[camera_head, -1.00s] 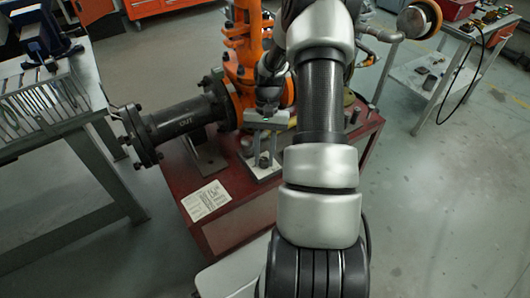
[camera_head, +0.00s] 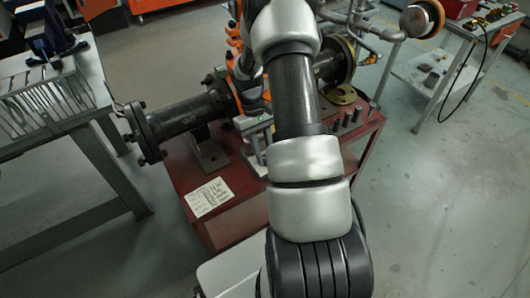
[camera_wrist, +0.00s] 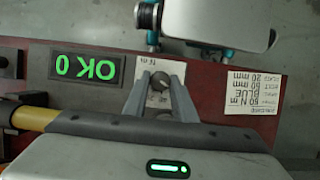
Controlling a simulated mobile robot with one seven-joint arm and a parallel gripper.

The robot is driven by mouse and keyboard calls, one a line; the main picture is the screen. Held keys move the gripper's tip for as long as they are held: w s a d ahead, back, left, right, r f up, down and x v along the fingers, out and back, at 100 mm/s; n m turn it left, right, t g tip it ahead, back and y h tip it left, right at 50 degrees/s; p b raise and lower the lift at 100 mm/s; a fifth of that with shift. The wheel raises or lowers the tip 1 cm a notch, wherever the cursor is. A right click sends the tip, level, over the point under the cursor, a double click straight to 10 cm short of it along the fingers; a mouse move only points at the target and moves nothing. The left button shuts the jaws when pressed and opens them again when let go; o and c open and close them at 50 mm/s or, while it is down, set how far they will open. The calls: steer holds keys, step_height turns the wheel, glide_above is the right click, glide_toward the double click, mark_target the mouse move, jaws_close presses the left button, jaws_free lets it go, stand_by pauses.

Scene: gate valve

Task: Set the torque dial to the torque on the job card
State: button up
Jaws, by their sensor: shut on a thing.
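The torque dial is a small dark round knob (camera_wrist: 158,83) on a white plate marked "N m" (camera_wrist: 172,68). My gripper (camera_wrist: 160,88) is shut on this knob, with one grey finger on each side. The dial's pointer and most of its scale are hidden or too small to read. The job card (camera_wrist: 255,90) lies to the right of the plate, upside down in the wrist view, and seems to read 50 N m, BLUE, 80 mm and 20 mm. In the head view the job card (camera_head: 209,197) lies on the red stand, and my arm hides much of the dial area.
A dark display (camera_wrist: 87,66) left of the plate shows green characters, apparently OK and 0. A black flanged pipe marked OUT (camera_head: 188,118) joins the orange valve. The red stand (camera_head: 235,224) carries several upright pegs at right. A grey bench (camera_head: 60,125) stands at left.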

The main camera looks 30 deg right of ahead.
stand_by(0.5)
steer(key=o, duration=1)
steer(key=shift+o, duration=0.2)
steer(key=p+v, duration=0.2)
steer(key=v, duration=1)
steer(key=shift+r, duration=0.1)
